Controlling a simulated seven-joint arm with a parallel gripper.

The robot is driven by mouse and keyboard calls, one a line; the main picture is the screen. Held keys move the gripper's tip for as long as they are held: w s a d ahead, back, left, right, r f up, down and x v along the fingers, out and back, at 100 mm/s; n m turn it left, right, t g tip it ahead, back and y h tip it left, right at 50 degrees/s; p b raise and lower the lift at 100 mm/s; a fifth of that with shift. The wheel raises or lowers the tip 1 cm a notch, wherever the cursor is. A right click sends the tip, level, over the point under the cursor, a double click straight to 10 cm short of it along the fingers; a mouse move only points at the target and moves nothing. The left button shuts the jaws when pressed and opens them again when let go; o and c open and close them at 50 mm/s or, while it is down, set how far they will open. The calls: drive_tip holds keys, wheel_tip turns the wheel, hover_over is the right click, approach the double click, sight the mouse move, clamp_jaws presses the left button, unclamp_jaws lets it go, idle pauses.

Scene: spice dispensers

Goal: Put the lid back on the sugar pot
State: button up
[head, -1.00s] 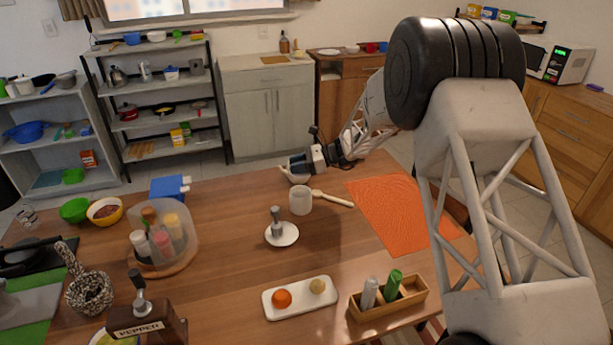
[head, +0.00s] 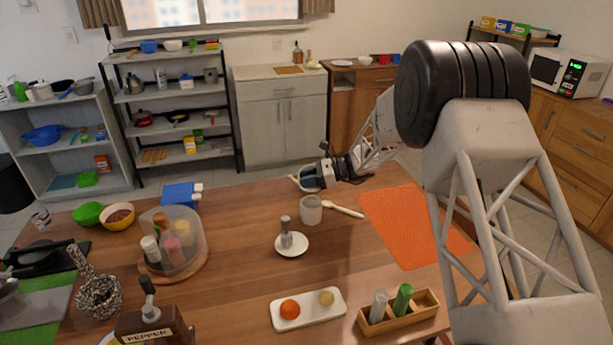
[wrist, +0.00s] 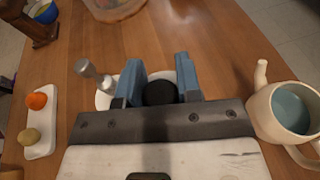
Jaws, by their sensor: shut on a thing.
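The sugar pot seems to be the pale, open-topped cup (head: 311,211) standing upright near the table's middle. My gripper (head: 314,178) shows just beyond and above the cup in the head view. In the wrist view, my gripper's blue fingers (wrist: 160,82) are closed around a dark round piece (wrist: 160,93), with a pale surface showing behind it. This looks like the lid held by its knob; its full outline is hidden by the fingers. The cup is hidden or cannot be told apart in the wrist view.
A pale spouted jug (wrist: 289,110) stands close beside my gripper. A grey shaker on a white saucer (head: 292,251) is nearer. A wooden spoon (head: 343,210) lies right of the cup.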

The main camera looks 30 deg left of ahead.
drive_tip(key=shift+f, duration=2.85)
drive_tip(key=shift+f, duration=0.55)
idle(0.3)
idle(0.4)
drive_tip(key=o, duration=1)
drive_tip(key=shift+w+d, duration=0.1)
drive_tip(key=shift+d, duration=0.05)
drive_tip(key=v, duration=0.7)
drive_tip(key=shift+w+d, duration=0.15)
drive_tip(key=shift+d, duration=0.05)
drive_tip(key=shift+r, duration=0.15)
